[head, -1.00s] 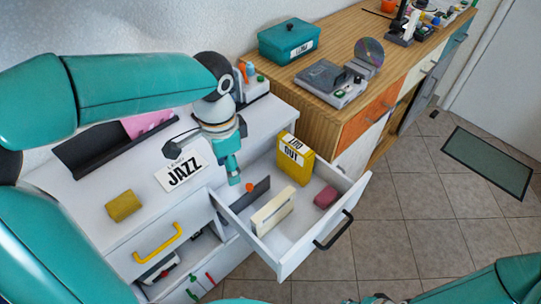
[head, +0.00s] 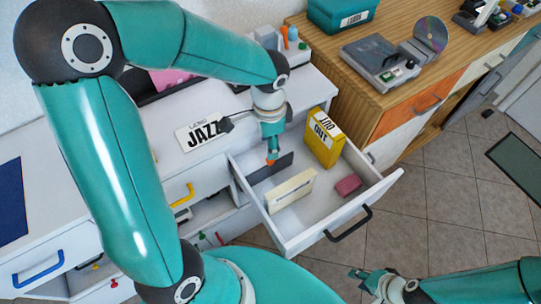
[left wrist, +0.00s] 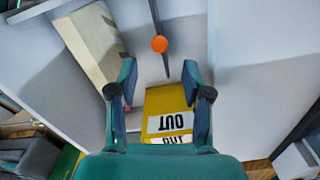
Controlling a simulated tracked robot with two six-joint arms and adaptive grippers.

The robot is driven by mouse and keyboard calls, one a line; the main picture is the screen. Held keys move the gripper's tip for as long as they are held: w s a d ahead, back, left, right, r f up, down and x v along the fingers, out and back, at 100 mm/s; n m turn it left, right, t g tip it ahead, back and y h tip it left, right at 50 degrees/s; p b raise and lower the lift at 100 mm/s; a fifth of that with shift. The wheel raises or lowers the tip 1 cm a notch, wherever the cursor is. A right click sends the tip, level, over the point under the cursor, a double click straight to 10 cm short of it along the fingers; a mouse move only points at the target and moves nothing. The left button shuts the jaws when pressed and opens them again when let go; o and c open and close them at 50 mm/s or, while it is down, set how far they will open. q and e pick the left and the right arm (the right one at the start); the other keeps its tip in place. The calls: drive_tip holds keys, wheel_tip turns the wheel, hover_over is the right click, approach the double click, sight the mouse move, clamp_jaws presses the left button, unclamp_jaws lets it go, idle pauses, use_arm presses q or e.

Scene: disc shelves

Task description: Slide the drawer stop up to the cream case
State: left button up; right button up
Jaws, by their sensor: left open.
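The drawer stop (head: 275,172) is a dark grey upright plate with an orange knob, standing across the open white drawer. The cream case (head: 290,191) stands upright in the drawer, with a gap between it and the stop. My left gripper (head: 271,153) points down at the orange knob, which shows just at its fingertips. In the left wrist view, the open fingers (left wrist: 159,68) have the thin plate and knob (left wrist: 159,44) between and beyond them, and the cream case (left wrist: 93,45) lies to the left. My right gripper (head: 366,281) is low at the right, away from the drawer; its jaw state is unclear.
A yellow box marked OUT (head: 323,139) stands at the drawer's back right, close to the stop in the left wrist view. A JAZZ card (head: 202,132) lies on the white top. A wooden cabinet (head: 355,92) adjoins.

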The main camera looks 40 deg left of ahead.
use_arm(q)
hover_over(270, 168)
wheel_tip(270, 168, down, 6)
drive_tip(key=shift+w+a+f+b, duration=0.1)
drive_tip(key=shift+a+f+b, duration=0.1)
drive_tip(key=shift+b, duration=0.15)
clamp_jaws()
